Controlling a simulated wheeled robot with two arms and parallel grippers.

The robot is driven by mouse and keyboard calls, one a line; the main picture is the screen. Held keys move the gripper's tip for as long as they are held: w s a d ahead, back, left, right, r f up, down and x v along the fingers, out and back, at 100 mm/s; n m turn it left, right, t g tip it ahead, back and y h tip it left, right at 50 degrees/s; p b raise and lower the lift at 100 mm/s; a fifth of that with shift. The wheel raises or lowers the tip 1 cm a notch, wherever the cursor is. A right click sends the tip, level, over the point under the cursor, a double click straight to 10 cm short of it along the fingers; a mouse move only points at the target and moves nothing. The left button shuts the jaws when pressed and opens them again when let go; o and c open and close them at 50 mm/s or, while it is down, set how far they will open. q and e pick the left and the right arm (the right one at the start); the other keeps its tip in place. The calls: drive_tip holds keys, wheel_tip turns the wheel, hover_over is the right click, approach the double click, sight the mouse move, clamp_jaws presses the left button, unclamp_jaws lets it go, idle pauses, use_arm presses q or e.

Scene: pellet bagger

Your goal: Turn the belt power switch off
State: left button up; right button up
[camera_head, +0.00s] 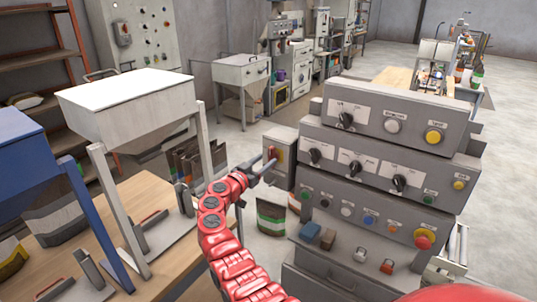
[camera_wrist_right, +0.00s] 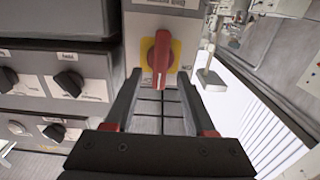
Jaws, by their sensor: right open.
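A red rotary switch knob (camera_wrist_right: 161,60) on a yellow plate sits on a small grey box (camera_head: 281,148) beside the control console. A label above the knob is cut off in the right wrist view. The knob's handle stands upright in that view. My right gripper (camera_head: 262,168) is in front of this box in the head view. In the right wrist view its two fingers (camera_wrist_right: 157,82) are apart, with the knob's lower end in line with the gap between the tips. I cannot tell whether they touch it. My left gripper is not in view.
The grey console (camera_head: 385,150) with black knobs and coloured buttons stands right of the box. A padlock-like red item (camera_head: 387,267) and blocks lie on its ledge. A wooden table (camera_head: 160,205) with hoppers is on the left. Bags (camera_head: 271,214) stand below my right gripper.

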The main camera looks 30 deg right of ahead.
sight(270, 157)
drive_tip(key=shift+x, duration=1.5)
drive_tip(key=shift+c, duration=0.2)
drive_tip(key=shift+f, duration=0.1)
clamp_jaws()
